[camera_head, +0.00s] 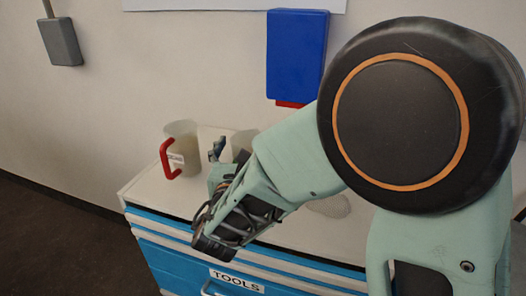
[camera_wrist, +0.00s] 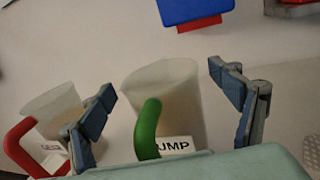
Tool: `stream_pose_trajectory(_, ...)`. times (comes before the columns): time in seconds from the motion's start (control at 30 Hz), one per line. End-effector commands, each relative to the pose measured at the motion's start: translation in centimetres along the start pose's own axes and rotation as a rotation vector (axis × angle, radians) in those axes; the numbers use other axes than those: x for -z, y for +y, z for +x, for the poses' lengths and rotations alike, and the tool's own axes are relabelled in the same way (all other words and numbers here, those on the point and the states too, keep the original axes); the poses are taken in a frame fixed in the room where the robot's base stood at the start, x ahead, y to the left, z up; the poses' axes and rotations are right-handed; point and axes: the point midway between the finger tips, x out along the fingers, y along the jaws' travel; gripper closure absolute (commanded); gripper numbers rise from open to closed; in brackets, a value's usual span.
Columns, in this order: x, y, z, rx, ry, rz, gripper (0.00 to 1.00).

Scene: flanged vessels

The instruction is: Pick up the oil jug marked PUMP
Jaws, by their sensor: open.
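The oil jug marked PUMP (camera_wrist: 172,95) is a translucent pale jug with a green handle (camera_wrist: 148,128) and a white label, of which "UMP" is readable. It stands in the middle of the wrist view. My gripper (camera_wrist: 162,84) is open, with one finger on each side of the jug and the jug between them; whether either finger touches it I cannot tell. In the head view my gripper (camera_head: 226,158) is over the cabinet top, and it and my arm hide most of what is behind them.
A similar jug with a red handle (camera_wrist: 52,112) stands close left of my left finger; it also shows in the head view (camera_head: 184,143). The white-topped blue tool cabinet (camera_head: 150,190) stands against the wall. A blue box (camera_head: 296,55) with a red base hangs above.

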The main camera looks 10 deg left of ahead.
Motion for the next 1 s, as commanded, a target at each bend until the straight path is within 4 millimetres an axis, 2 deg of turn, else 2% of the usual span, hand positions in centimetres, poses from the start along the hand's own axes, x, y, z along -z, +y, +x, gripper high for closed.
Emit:
stream_pose_trajectory(0.13, 0.0, 0.0, 1.5, 0.000, 0.001, 0.000, 0.16)
stream_pose_trajectory(0.37, 0.0, 0.0, 1.7, -0.001, 0.000, 0.000, 0.16)
stream_pose_trajectory(0.83, 0.0, 0.0, 1.7, -0.001, 0.000, 0.001, 0.66)
stream_pose_trajectory(1.0, -0.2, 0.1, 1.7, -0.001, -0.004, 0.002, 0.66)
